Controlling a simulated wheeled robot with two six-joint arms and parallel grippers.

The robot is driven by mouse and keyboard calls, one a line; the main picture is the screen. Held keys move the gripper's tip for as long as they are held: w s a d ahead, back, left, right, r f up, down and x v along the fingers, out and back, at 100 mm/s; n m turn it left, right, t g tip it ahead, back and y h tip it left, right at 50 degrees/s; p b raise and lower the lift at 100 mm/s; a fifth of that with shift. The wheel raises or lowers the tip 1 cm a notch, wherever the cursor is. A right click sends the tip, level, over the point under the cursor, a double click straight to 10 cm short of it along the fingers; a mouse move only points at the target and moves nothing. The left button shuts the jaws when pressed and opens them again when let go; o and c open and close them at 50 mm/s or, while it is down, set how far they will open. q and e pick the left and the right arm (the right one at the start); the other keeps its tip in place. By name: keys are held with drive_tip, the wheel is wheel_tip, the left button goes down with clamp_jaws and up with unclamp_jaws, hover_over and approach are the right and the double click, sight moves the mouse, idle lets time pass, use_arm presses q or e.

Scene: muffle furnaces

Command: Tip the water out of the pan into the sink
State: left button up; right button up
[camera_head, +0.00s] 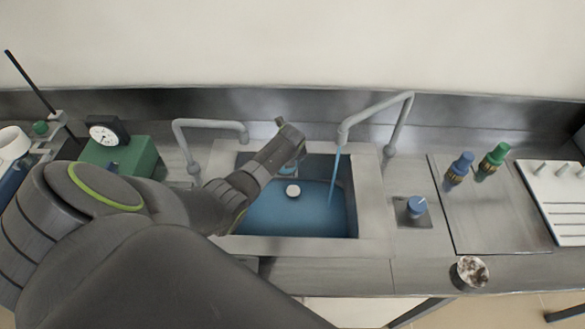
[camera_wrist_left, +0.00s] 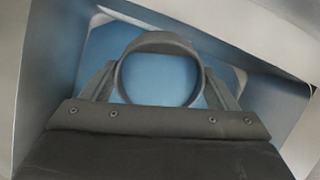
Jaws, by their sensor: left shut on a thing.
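The sink (camera_head: 372,205) is a steel basin with a blue interior, in the middle of the head view. My left gripper (camera_head: 290,148) is over its left part. In the left wrist view my left gripper (camera_wrist_left: 160,85) is shut on a dark round-rimmed thing, apparently the pan (camera_wrist_left: 160,40). Blue fills the ring; I cannot tell whether it is water in the pan or the basin beyond. In the head view the gripper mostly hides the pan, so its tilt is unclear. My right gripper is not in view.
A tap (camera_head: 375,108) at the back right pours a blue stream (camera_head: 335,178) into the sink. Another tap (camera_head: 210,127) stands back left. A blue knob (camera_head: 417,206) and blue and green valves (camera_head: 460,167) are right. A green box with a dial (camera_head: 125,155) is left.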

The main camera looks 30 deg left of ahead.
use_arm(q)
drive_tip(key=shift+s+d+r+t+y+p, duration=0.25)
drive_tip(key=shift+r+t+y+p, duration=0.1)
drive_tip(key=shift+t+y+p, duration=0.35)
idle(0.6)
drive_tip(key=shift+s+d, duration=0.1)
idle(0.5)
drive_tip(key=shift+r, duration=0.1)
drive_tip(key=shift+d, duration=0.1)
idle(0.4)
drive_tip(key=shift+s+d+r+t+y, duration=0.1)
drive_tip(key=shift+s+t+y, duration=0.1)
drive_tip(key=shift+t+y, duration=0.3)
drive_tip(key=shift+s+d+r, duration=0.15)
drive_tip(key=shift+d, duration=0.05)
idle(0.3)
drive_tip(key=shift+y, duration=0.3)
